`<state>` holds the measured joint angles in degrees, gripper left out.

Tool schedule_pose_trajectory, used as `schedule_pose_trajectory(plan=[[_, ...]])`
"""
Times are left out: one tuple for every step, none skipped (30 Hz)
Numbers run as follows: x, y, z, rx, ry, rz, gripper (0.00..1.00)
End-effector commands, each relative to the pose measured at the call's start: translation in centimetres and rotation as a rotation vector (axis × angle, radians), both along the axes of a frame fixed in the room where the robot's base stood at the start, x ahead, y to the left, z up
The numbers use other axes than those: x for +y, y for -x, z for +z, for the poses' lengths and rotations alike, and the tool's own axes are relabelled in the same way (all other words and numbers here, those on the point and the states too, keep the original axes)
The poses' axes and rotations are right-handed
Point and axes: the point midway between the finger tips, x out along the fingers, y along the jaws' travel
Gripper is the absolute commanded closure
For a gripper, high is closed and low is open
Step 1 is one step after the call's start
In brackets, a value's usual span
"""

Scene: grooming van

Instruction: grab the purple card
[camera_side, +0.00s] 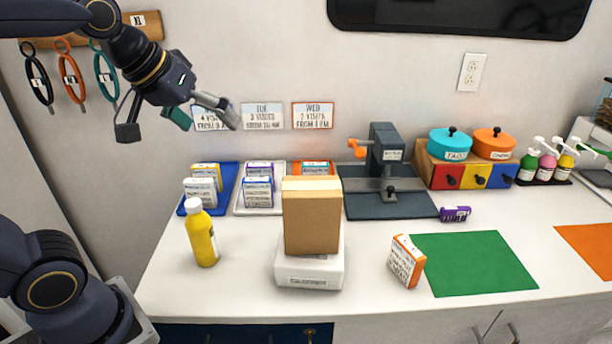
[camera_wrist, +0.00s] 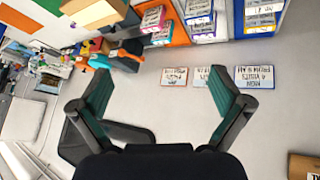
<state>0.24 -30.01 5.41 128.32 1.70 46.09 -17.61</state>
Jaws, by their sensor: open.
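My gripper (camera_side: 205,113) is raised at the upper left near the wall signs, far from the lone purple box. In the wrist view my gripper (camera_wrist: 160,85) shows two teal-padded fingers spread wide with nothing between them. I cannot clearly make out the lone purple box in the wrist view.
A brown box on a white base (camera_side: 310,273) stands front centre, with a yellow bottle (camera_side: 202,235) to its left. The grey press (camera_side: 386,160) stands behind the purple box. An orange-white box (camera_side: 406,262) stands beside the green mat (camera_side: 475,265), which is clear.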

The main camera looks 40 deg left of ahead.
Motion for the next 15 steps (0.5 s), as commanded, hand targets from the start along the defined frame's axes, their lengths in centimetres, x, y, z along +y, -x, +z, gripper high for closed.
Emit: schedule_pose_trajectory(plan=[[1.2, -2.4, 0.1, 0.012, 0.023, 0.059, 0.00], [1.9, -3.7, 0.2, 0.014, 0.035, 0.096, 0.00], [3.0, -5.6, 0.1, 0.022, 0.047, 0.144, 0.00], [3.9, -7.0, -0.2, 0.029, 0.054, 0.180, 0.00], [4.8, -8.4, -0.6, 0.037, 0.057, 0.216, 0.00], [6.0, -10.2, -1.3, 0.050, 0.059, 0.262, 0.00], [6.9, -11.5, -2.0, 0.062, 0.057, 0.294, 0.00], [7.9, -12.7, -2.8, 0.074, 0.052, 0.324, 0.00], [8.9, -14.1, -4.0, 0.091, 0.041, 0.356, 0.00], [9.7, -15.0, -5.0, 0.107, 0.031, 0.378, 0.00], [10.4, -15.8, -5.9, 0.121, 0.020, 0.394, 0.00], [11.2, -16.6, -7.2, 0.142, 0.004, 0.411, 0.00], [11.7, -17.1, -8.2, 0.159, -0.009, 0.419, 0.00], [12.2, -17.4, -9.1, 0.177, -0.022, 0.424, 0.00], [12.6, -17.8, -10.3, 0.199, -0.035, 0.431, 0.00]])
